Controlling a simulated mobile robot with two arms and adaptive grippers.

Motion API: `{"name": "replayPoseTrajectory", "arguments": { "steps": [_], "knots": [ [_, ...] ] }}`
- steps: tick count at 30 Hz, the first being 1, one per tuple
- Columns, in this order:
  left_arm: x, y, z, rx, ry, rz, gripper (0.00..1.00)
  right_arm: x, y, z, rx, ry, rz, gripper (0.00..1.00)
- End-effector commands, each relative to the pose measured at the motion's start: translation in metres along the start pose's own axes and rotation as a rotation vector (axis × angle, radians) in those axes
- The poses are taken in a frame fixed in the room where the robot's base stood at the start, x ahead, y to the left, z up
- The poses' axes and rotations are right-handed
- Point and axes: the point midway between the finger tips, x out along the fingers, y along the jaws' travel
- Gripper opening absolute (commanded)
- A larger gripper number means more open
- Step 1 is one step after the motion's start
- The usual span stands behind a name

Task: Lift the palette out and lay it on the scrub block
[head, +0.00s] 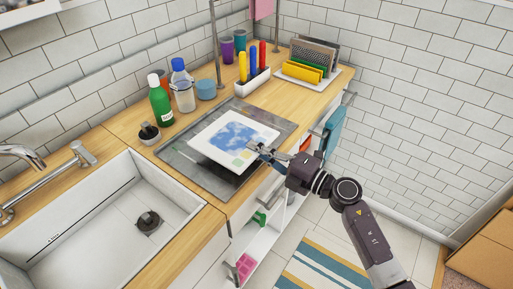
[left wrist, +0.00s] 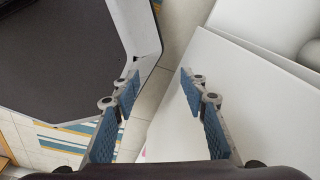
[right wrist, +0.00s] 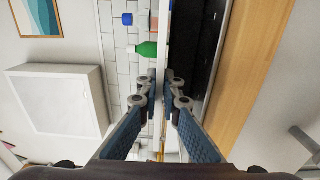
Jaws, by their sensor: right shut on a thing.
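The palette (head: 232,138) is a thin white board with a blue patch and small coloured squares. My right gripper (head: 262,153) is shut on its near right edge. Whether any edge touches the slab is hard to tell. In the right wrist view the palette shows edge-on as a thin white strip (right wrist: 163,55) between the fingers (right wrist: 160,88). My left gripper (left wrist: 158,85) is open and empty; the head view does not show it.
The sink (head: 110,225) is at the near left. A green bottle (head: 160,103), a clear bottle (head: 183,92) and cups stand behind the slab. A marker holder (head: 252,84) and a sheet rack (head: 303,72) are farther back. A blue towel (head: 332,128) hangs at the counter's front.

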Motion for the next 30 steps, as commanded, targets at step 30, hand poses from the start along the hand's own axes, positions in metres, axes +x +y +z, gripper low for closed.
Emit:
{"name": "replayPoseTrajectory", "arguments": {
  "steps": [30],
  "knots": [
    [0.0061, 0.0002, 0.0014, 0.000, -0.001, 0.000, 0.40, 0.0001, -0.0079, 0.0005, -0.001, -0.001, 0.003, 0.12]
  ]
}}
